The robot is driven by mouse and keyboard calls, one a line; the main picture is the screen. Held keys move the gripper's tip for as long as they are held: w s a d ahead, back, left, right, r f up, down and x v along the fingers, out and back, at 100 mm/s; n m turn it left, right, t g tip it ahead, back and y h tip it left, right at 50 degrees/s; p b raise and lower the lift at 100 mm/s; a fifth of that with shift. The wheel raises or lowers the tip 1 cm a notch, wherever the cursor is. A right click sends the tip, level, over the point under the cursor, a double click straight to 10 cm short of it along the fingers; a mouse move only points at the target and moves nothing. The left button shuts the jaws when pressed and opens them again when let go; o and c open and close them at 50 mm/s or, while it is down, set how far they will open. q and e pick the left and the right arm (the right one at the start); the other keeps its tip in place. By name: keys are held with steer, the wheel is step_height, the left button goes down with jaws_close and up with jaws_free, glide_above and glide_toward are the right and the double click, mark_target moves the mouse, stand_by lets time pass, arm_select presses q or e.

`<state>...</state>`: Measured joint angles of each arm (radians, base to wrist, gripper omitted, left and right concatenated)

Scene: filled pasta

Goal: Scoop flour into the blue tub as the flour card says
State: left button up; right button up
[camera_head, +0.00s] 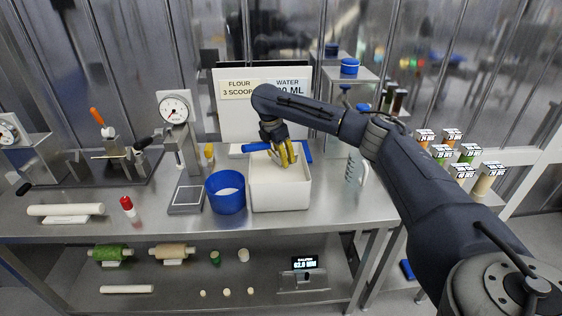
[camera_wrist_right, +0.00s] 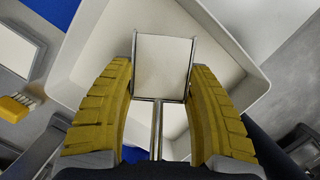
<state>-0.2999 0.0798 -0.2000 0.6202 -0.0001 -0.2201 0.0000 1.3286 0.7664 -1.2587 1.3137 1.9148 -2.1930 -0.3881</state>
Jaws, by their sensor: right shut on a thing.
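The blue tub (camera_head: 226,205) stands upright on the bench, with white material inside. Right beside it is a white open bin (camera_head: 280,199). My right gripper (camera_head: 284,158) reaches down over the bin. In the right wrist view its yellow fingers (camera_wrist_right: 160,100) are shut on a metal scoop (camera_wrist_right: 164,68) with a thin rod handle. The scoop lies over or inside the bin; I cannot tell how much flour is in it. The flour card (camera_head: 238,89) behind reads "FLOUR 3 SCOOP", its end covered by my arm. My left gripper is not in view.
A clear jug (camera_head: 354,168) stands to the right. A red-capped bottle (camera_head: 127,206) is at left.

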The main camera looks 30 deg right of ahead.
mark_target(246, 148)
steer(key=shift+d+v, duration=0.25)
steer(key=shift+v, duration=0.8)
steer(key=shift+d+v, duration=0.25)
steer(key=shift+v, duration=0.85)
steer(key=shift+d+v, duration=0.25)
steer(key=shift+v, duration=0.8)
steer(key=shift+r, duration=0.2)
steer(key=shift+w+a+r, duration=0.15)
steer(key=shift+a, duration=0.1)
steer(key=w+a+f, duration=0.1)
steer(key=a+f, duration=0.1)
steer(key=a, duration=1)
steer(key=w+a+f+h, duration=0.1)
steer(key=w+a+f, duration=0.1)
steer(key=a, duration=1)
steer(key=shift+f, duration=0.15)
